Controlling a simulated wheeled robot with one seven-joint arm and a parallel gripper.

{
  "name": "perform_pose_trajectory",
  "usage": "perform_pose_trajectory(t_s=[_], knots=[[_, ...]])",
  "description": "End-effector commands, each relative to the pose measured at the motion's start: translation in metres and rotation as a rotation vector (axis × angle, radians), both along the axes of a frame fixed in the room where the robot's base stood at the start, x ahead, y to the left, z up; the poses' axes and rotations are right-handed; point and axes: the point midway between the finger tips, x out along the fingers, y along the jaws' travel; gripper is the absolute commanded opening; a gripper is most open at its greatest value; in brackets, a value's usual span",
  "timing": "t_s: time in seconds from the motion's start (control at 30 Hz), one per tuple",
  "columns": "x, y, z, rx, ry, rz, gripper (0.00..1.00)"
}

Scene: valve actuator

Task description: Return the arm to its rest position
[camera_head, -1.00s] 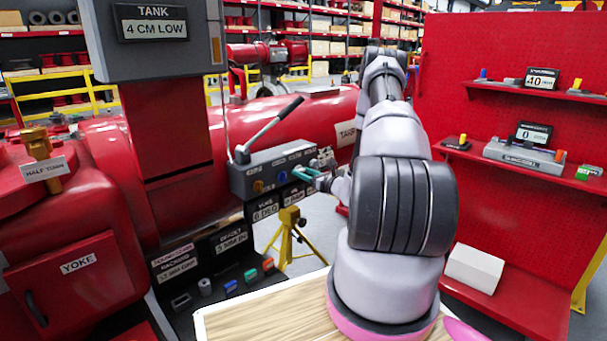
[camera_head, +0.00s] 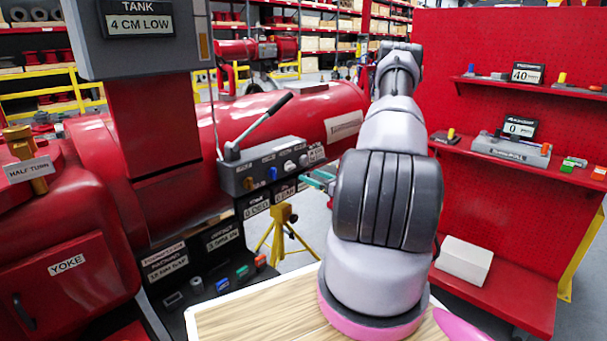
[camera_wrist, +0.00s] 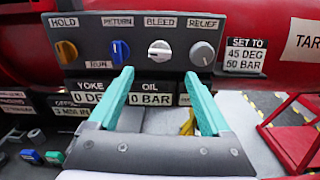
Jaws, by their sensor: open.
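My arm (camera_head: 385,200) rises from a pink-ringed base and reaches forward, bent, in the head view. My gripper (camera_head: 316,180) has teal fingers and points left at the grey valve block (camera_head: 268,168). Part of it is hidden behind my arm. In the wrist view my gripper (camera_wrist: 160,78) is open, with nothing between its fingers. Its tips stand just below the block's row of knobs: orange (camera_wrist: 67,51), blue (camera_wrist: 120,52), white (camera_wrist: 160,51) and grey (camera_wrist: 202,53). The fingers look apart from the knobs.
A lever (camera_head: 265,122) sticks up from the block. Yoke and oil displays (camera_wrist: 118,92) read 0 DEG and 0 BAR. A wooden tabletop (camera_head: 255,315) lies beside my base. A yellow stand (camera_head: 281,225) is below the block. A red pegboard shelf (camera_head: 520,215) stands right.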

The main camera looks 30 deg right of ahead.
Motion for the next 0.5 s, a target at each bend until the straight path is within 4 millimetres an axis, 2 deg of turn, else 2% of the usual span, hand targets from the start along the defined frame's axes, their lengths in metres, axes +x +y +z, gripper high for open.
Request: perform_pose_trajectory(t_s=[0.13, 0.5], knots=[[-0.0103, -0.0035, 0.0001, 0.001, 0.0, 0.0, 0.82], [-0.0114, -0.0037, 0.0001, 0.001, 0.0, 0.0, 0.82]])
